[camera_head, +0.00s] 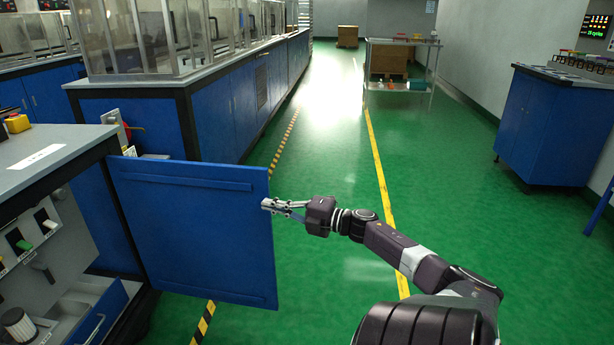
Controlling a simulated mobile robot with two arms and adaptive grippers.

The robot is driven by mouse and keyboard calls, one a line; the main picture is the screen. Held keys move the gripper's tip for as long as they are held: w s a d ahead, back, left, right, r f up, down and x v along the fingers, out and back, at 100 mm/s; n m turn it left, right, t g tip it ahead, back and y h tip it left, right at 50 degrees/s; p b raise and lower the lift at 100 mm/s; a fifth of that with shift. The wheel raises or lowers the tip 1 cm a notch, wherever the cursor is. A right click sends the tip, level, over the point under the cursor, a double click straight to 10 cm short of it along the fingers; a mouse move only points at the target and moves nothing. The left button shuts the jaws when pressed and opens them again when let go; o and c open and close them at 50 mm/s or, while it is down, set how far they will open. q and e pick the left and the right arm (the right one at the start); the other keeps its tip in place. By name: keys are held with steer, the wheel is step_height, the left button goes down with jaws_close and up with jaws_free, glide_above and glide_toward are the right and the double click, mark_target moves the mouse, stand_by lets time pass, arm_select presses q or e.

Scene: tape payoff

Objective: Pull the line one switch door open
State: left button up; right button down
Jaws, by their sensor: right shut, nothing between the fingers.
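The blue switch door (190,235) stands swung out from the left cabinet (50,165), and its broad face shows to me. Behind its hinge side the cabinet front is open, showing a grey panel (45,225) with several small switches, one with a green lever (24,245). My right gripper (268,205) is shut and empty at the door's free right edge, near its upper part. Its tips look to be at the edge; I cannot tell if they touch. My left gripper is not in view.
A long blue machine row (235,105) stands behind the door. Green floor (330,230) is free to the right, up to a blue cabinet (555,130). A cart (400,70) stands farther back.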

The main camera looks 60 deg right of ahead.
arm_select(q)
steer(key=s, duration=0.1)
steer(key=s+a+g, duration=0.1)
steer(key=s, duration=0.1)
steer(key=shift+p, duration=0.4)
arm_select(e)
steer(key=s+d, duration=0.5)
steer(key=s, duration=0.3)
steer(key=shift+d, duration=0.35)
